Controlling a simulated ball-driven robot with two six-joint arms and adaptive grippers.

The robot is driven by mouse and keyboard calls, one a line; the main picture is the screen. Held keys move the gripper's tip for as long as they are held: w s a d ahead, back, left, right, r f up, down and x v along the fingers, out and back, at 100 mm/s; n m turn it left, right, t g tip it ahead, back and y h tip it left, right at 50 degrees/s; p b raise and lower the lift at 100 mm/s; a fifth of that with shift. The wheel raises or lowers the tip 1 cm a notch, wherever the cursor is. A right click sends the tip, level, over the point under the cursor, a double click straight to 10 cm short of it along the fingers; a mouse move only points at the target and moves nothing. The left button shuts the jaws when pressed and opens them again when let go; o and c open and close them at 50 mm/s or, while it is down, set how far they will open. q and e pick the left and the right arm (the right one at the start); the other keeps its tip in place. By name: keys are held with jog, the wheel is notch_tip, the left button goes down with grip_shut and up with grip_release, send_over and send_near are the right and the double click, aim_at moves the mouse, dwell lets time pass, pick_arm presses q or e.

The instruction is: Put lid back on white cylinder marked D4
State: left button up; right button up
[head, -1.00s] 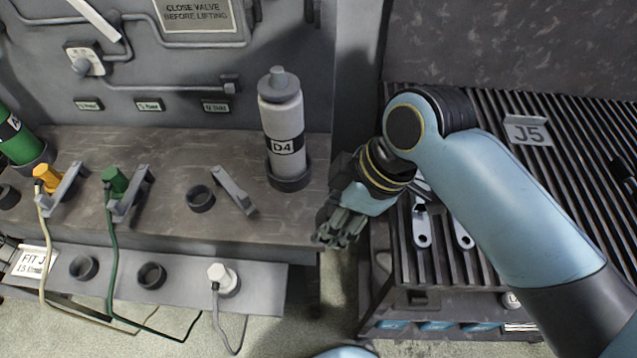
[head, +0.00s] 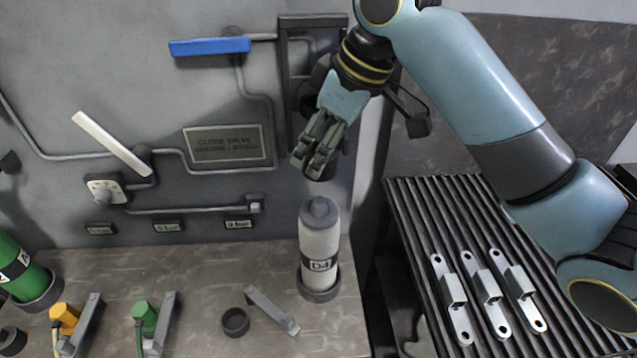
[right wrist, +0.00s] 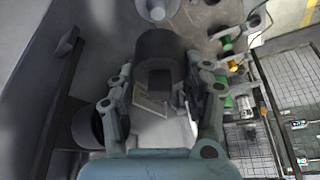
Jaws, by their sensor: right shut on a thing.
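The white cylinder marked D4 (head: 320,243) stands upright in a dark ring holder (head: 319,288) near the right end of the grey ledge. Its grey top with a small knob is uncovered. My right gripper (head: 314,160) is above the cylinder, apart from it, in front of the back wall. It is shut on a dark, round, cap-like lid (head: 326,168), mostly hidden by the fingers in the head view. The dark lid (right wrist: 160,47) shows between the fingers in the right wrist view. My left gripper is not in view.
A dark frame (head: 284,50) and a blue handle (head: 210,46) are on the wall close to my right gripper. An empty ring (head: 235,321) and a grey lever (head: 271,309) lie left of the cylinder. Several brackets (head: 485,292) lie on the slatted rack at right.

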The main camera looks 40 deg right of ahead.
jog(key=shift+d, duration=0.1)
jog(key=shift+w+f, duration=0.1)
jog(key=shift+f, duration=0.3)
notch_tip(320, 180, down, 4)
jog(key=shift+r, duration=0.25)
jog(key=shift+f+b, duration=0.4)
jog(key=shift+f, duration=0.35)
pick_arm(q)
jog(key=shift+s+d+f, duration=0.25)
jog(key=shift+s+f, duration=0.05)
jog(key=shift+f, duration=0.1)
pick_arm(e)
jog(key=shift+f, duration=0.1)
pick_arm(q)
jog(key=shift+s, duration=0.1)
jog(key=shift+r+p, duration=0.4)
pick_arm(e)
jog(key=shift+f, duration=0.1)
dwell(0.7)
